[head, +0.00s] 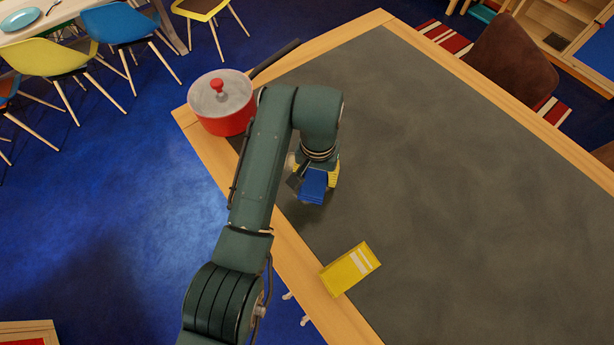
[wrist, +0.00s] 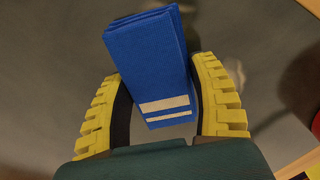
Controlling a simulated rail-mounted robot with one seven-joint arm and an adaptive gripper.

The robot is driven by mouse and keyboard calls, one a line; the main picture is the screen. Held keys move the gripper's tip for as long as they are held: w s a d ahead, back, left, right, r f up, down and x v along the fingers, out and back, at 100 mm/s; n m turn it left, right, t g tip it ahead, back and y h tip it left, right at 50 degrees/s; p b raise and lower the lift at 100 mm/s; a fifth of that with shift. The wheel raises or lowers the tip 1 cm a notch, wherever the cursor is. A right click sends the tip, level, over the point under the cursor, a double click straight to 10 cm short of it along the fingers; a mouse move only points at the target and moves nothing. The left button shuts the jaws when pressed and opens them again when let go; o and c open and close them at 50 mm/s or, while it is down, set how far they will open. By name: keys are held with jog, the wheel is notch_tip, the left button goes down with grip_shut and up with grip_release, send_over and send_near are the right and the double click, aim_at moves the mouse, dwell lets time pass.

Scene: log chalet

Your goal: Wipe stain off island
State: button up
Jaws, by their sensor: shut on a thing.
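The island (head: 440,150) has a dark grey mottled top with a light wood border. My gripper (head: 316,176), with yellow ribbed fingers, is over its left part. It is shut on a folded blue cloth (head: 313,188). In the wrist view the cloth (wrist: 150,60), with two whitish stripes near its lower end, sits between the two fingers (wrist: 155,85). The grey top lies beyond it. I cannot tell whether the cloth touches the top. No stain stands out clearly; the dark patch below the gripper may be shadow.
A red pot (head: 224,104) with a lid and dark handle stands at the island's far left corner, close to my arm. A yellow box (head: 350,269) with white stripes lies near the front left edge. The middle and right of the top are clear.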

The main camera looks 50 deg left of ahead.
jog(key=shift+w+d+r, duration=0.1)
jog(key=shift+w, duration=2.05)
jog(key=shift+s+r, duration=0.1)
jog(key=shift+r, duration=3.9)
